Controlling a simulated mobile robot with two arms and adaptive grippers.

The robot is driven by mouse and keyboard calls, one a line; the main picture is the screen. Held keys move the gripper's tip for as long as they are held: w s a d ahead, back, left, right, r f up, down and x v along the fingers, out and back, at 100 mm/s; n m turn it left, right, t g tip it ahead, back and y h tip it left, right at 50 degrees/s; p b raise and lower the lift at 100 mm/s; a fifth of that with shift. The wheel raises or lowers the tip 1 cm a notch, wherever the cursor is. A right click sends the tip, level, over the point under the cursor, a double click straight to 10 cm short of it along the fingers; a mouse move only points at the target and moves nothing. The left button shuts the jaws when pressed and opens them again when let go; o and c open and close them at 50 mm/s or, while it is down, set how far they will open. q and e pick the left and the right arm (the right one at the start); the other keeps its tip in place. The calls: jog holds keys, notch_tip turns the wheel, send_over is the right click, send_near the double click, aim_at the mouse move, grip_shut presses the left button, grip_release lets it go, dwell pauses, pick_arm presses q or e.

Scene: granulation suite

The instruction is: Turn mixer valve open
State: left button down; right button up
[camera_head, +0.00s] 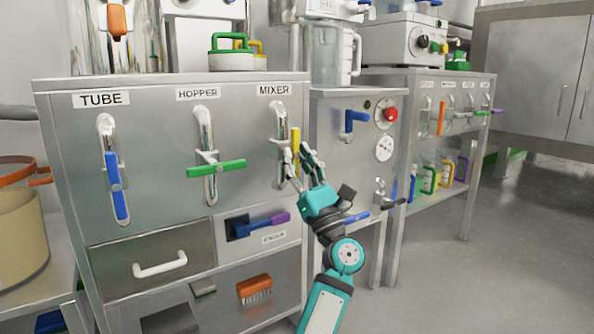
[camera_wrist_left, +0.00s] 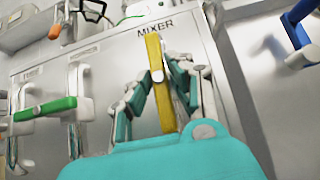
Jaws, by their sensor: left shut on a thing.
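The mixer valve's yellow handle (camera_head: 295,138) stands about upright on its metal pipe (camera_head: 279,120), under the MIXER label (camera_head: 274,90) on the steel cabinet's front. My left gripper (camera_head: 298,153) reaches up to it from below right and hides its lower part in the head view. In the left wrist view the yellow handle (camera_wrist_left: 154,52) runs lengthwise between the two fingers of my left gripper (camera_wrist_left: 160,77), which are shut on it. My right gripper is in neither view.
Left of it are the hopper valve's horizontal green handle (camera_head: 217,169) and the tube valve's near-vertical blue handle (camera_head: 117,185). A blue lever (camera_head: 352,120) and red button (camera_head: 390,114) are on the panel to the right. Open floor (camera_head: 480,270) lies at right.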

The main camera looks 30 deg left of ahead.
pick_arm(q)
jog(key=shift+f, duration=0.1)
dwell(0.3)
jog(key=c, duration=1.2)
grip_release()
jog(key=shift+c, duration=0.2)
jog(key=v, duration=0.7)
jog(key=shift+d+f, duration=0.15)
jog(key=shift+d, duration=0.05)
